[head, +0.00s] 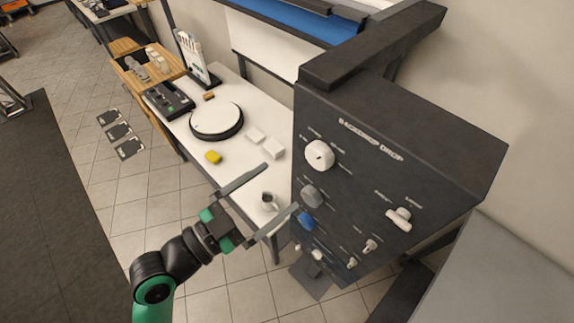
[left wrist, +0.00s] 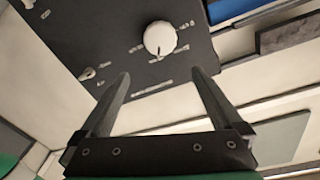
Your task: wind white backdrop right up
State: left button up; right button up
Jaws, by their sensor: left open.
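A dark control box (head: 350,185) stands at the right of the head view. Its front carries a large white knob (head: 319,155), a grey knob (head: 312,196), a blue knob (head: 306,221) and a white lever-like handle (head: 399,218). Behind it hang a blue sheet (head: 290,24) and a white sheet (head: 262,45), partly hidden by the box and its arm. My left gripper (head: 280,187) is open and empty, its fingers pointing toward the box's left edge. In the left wrist view a white knob (left wrist: 159,38) sits beyond and between the open fingers, apart from them. My right gripper is not in view.
Small toggles (head: 369,245) sit low on the box.

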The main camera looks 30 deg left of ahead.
aim_at(314, 160)
pick_arm(q)
jog(key=x, duration=0.3)
jog(key=f+x, duration=0.1)
jog(key=x, duration=0.3)
jog(key=a+f+x, duration=0.1)
jog(key=x, duration=0.3)
jog(key=shift+w, duration=0.3)
jog(key=c, duration=1.2)
jog(key=shift+n+p, duration=0.3)
jog(key=shift+c, duration=0.2)
